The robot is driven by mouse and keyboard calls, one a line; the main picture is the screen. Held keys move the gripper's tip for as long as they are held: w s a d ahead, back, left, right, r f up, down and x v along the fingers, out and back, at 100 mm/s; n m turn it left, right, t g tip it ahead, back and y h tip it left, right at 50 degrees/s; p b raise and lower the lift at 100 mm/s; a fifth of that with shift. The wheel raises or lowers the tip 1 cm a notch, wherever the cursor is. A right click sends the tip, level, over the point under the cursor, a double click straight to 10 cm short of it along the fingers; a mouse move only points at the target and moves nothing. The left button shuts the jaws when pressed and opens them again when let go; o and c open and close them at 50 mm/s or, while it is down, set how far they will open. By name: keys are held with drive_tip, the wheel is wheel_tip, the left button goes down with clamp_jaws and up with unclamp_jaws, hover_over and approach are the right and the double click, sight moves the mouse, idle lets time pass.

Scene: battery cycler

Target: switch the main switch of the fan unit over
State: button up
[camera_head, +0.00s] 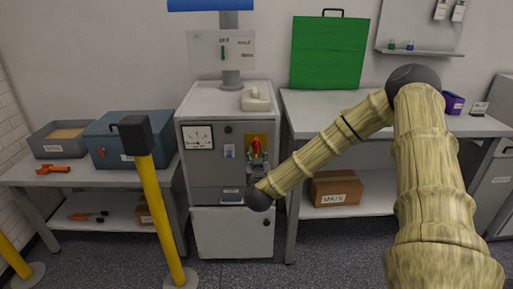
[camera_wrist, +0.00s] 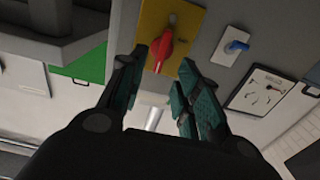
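A red rotary switch (camera_head: 256,146) sits on a yellow plate (camera_head: 248,139) on the front of a grey cabinet (camera_head: 205,170). In the wrist view the red switch (camera_wrist: 160,52) and its yellow plate (camera_wrist: 187,20) are at the top middle. My gripper (camera_wrist: 161,62) is open, its two dark green fingers apart, with the red knob showing between and beyond their tips. Nothing is held. I cannot tell whether the fingers touch the knob. In the head view my gripper (camera_head: 257,166) is just below the switch, and the wrist hides part of the panel.
A yellow post (camera_head: 162,215) stands front left. A table (camera_head: 305,120) with a green board (camera_head: 328,52) is at right.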

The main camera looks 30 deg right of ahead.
sight(257, 146)
drive_tip(key=shift+x, duration=3.5)
clamp_jaws()
